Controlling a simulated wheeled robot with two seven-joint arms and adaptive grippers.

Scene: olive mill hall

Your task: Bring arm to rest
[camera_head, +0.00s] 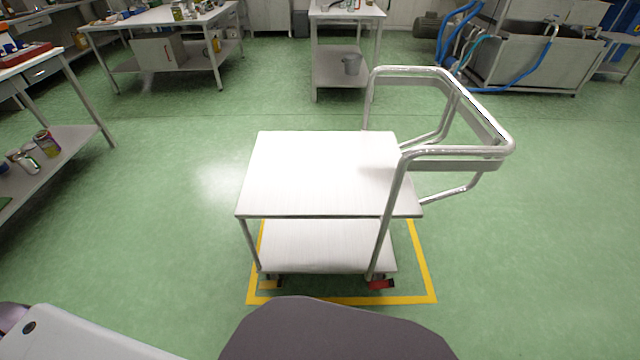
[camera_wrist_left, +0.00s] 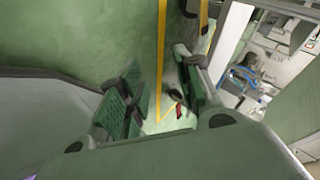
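My left gripper (camera_wrist_left: 158,88) shows in the left wrist view. Its two fingers with green ribbed pads stand apart, with green floor and yellow floor line between them and nothing held. In the head view only a pale part of my left arm shows at the bottom left; the gripper itself is out of that picture. My right arm and right gripper show in neither view.
A white two-shelf cart (camera_head: 318,170) with a tubular handle (camera_head: 440,72) stands empty ahead, inside a yellow floor outline (camera_head: 425,270). A workbench with cans (camera_head: 48,145) is at left. Further tables (camera_head: 160,15) stand behind. Green floor around the cart is clear.

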